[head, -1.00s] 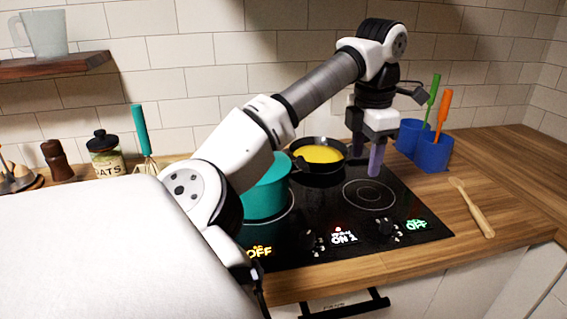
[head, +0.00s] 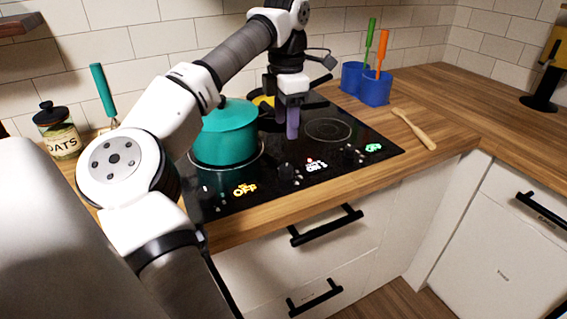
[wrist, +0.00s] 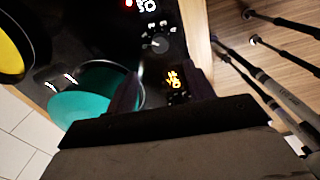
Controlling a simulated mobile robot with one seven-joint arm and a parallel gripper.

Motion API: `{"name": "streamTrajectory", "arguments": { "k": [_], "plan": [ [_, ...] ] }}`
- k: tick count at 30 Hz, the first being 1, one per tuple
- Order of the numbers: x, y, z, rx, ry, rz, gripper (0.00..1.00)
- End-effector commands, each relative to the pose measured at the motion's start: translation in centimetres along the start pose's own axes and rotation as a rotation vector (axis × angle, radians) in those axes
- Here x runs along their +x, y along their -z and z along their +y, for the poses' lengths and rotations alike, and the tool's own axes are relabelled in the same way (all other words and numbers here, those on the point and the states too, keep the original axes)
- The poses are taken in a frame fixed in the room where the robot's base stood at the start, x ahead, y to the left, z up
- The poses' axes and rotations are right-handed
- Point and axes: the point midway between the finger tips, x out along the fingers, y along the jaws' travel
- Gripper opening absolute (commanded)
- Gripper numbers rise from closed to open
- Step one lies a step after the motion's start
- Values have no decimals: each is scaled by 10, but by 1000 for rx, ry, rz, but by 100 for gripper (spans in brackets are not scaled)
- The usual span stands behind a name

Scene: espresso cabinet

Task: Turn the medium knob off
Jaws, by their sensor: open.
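The black cooktop (head: 270,160) has dark knobs along its front edge, with lit labels. One knob (head: 289,174) sits between an orange OFF label (head: 245,190) and a white ON label (head: 316,166) with a red mark. Another knob (head: 353,154) sits by a green OFF label (head: 374,147). I cannot tell which knob is the medium one. My gripper (head: 286,118) is open and empty, pointing down over the cooktop behind the knobs. In the wrist view, the orange label shows between its fingers, and a knob (wrist: 155,41) lies beyond them, untouched.
A teal pot (head: 226,135) stands left of my gripper. A pan with yellow contents (head: 262,100) is behind it. The right burner (head: 328,130) is bare. Drawer handles (head: 326,225) stick out below.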

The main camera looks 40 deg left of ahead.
Motion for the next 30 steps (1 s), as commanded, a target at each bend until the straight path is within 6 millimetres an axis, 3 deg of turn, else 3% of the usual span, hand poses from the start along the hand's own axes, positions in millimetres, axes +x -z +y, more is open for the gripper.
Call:
{"name": "streamTrajectory", "arguments": {
  "k": [9, 15, 21, 30],
  "plan": [
    [68, 0, -1, 3, 5, -1, 53],
    [99, 0, -1, 0, 2, -1, 53],
    [113, 0, 0, 1, 1, -2, 53],
    [115, 0, 0, 1, 0, -1, 50]
  ]
}}
